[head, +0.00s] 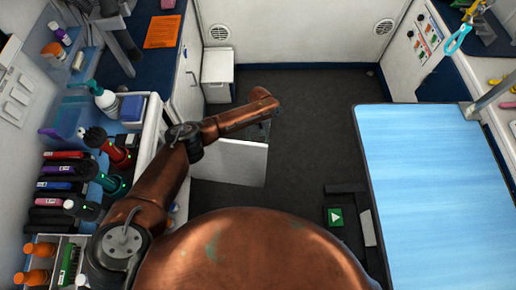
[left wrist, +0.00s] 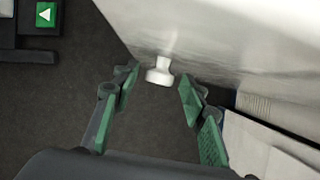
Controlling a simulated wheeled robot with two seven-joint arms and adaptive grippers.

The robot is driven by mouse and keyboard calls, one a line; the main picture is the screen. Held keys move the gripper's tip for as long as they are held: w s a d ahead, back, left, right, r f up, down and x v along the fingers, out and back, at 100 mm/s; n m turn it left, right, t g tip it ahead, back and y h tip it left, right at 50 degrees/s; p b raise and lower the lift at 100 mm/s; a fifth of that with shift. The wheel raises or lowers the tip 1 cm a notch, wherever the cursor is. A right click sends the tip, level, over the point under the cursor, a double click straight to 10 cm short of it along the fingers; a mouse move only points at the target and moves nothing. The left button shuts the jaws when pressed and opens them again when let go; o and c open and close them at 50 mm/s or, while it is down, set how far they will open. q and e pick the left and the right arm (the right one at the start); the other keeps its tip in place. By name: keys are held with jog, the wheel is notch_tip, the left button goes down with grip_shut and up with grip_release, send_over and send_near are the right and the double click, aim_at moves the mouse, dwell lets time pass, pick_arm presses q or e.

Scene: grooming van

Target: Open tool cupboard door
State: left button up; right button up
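A white door panel (head: 230,163), apparently the tool cupboard door, stands out into the aisle from the left-hand counter, so it looks partly open. I see gaps between the pads and the knob. In the head view my copper arm hides most of this gripper near the door's far edge. My right gripper is in neither view.
Dark floor is clear in the aisle. A blue-topped table (head: 430,160) stands at right. The left counter holds clippers and bottles. A small white cabinet (head: 217,78) stands at the back.

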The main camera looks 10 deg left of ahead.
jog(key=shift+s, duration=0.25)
pick_arm(q)
jog(key=v, duration=1.2)
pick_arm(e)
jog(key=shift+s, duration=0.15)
